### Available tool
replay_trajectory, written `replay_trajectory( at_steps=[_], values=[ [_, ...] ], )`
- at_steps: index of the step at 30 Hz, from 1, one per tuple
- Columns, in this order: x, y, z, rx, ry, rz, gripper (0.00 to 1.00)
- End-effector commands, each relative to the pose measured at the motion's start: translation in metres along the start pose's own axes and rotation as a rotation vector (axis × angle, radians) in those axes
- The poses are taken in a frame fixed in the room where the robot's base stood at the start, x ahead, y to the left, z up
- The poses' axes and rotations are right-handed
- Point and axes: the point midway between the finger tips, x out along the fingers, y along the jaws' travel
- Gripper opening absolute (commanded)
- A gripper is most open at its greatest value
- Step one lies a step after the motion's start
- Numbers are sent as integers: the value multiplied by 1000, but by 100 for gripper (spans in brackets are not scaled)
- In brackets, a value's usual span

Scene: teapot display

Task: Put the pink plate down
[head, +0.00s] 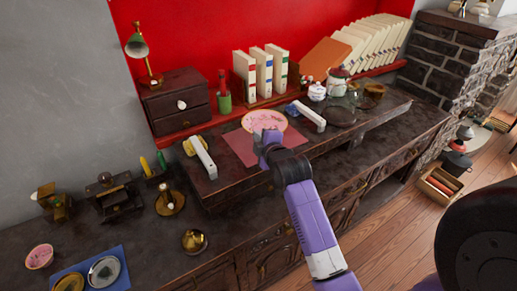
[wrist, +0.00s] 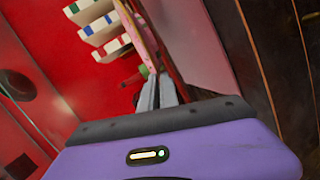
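The pink plate (head: 264,119) has a pale rim and a patterned face. It is over the far part of a dull red mat (head: 243,150) on the raised counter shelf. In the wrist view the plate (wrist: 139,28) shows nearly edge-on, its near edge at my fingertips. My gripper (wrist: 158,90) has its two grey fingers close together on that edge. In the head view my gripper (head: 268,138) hides the plate's near rim. A narrow dark gap shows between plate and mat (wrist: 190,40) in the wrist view; I cannot tell how high the plate is.
A teapot (head: 337,82) and glass jars are at the right. The mat's near part is bare.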

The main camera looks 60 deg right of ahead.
Motion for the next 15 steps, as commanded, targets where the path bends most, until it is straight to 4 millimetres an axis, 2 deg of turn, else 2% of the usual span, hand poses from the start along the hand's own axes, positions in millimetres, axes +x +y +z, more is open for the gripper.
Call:
replay_trajectory(
  at_steps=[4,12,15],
  values=[
    [3,-8,2,0,0,1,0],
    [13,-42,10,0,0,0,0],
    [14,-44,11,0,1,3,0]
  ],
)
